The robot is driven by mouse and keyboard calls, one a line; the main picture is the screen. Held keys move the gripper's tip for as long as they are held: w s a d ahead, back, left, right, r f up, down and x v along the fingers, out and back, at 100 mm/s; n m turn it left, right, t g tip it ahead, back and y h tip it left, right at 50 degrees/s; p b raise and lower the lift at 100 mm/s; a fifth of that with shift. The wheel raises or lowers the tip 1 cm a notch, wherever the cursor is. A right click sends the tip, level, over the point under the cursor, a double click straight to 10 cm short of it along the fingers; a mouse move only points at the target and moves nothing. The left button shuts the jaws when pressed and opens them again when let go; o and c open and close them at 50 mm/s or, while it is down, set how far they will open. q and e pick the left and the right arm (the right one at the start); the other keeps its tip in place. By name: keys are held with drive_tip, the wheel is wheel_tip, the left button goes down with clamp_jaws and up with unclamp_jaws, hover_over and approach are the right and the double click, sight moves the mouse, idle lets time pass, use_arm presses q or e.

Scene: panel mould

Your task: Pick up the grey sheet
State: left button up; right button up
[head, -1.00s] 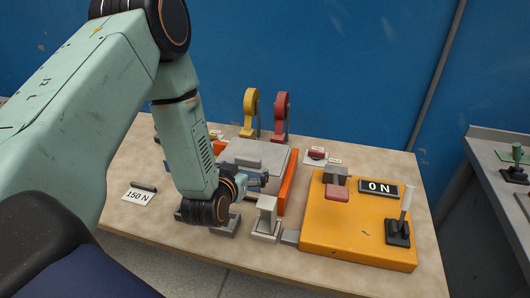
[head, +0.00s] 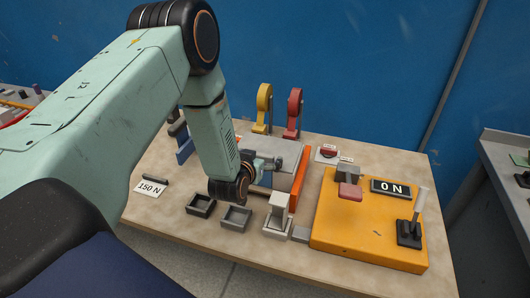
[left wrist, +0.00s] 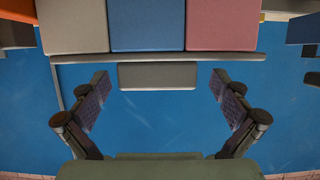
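The grey sheet (head: 286,150) lies flat on the bench behind my left gripper (head: 268,163), which partly covers it. The left wrist view shows the sheet edge-on as a thin grey strip (left wrist: 220,57) along grey, blue and pink blocks. A grey block (left wrist: 157,75) like a handle sits against the strip. My left gripper (left wrist: 158,100) is open there, one finger on each side of this block, with visible gaps. My right gripper is not in view.
An orange rail (head: 299,180) stands right of the sheet. A yellow lever (head: 263,108) and a red lever (head: 293,113) stand behind it. Two small dark trays (head: 201,205) (head: 236,218) and a pale post (head: 278,210) are in front. A yellow panel (head: 350,228) with a display is right.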

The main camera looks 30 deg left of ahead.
use_arm(q)
drive_tip(key=shift+d, duration=0.3)
drive_tip(key=c, duration=0.4)
drive_tip(key=shift+a, duration=0.2)
drive_tip(key=c, duration=0.5)
drive_tip(key=shift+d, duration=0.1)
drive_tip(key=c, duration=0.4)
drive_tip(key=shift+r, duration=0.1)
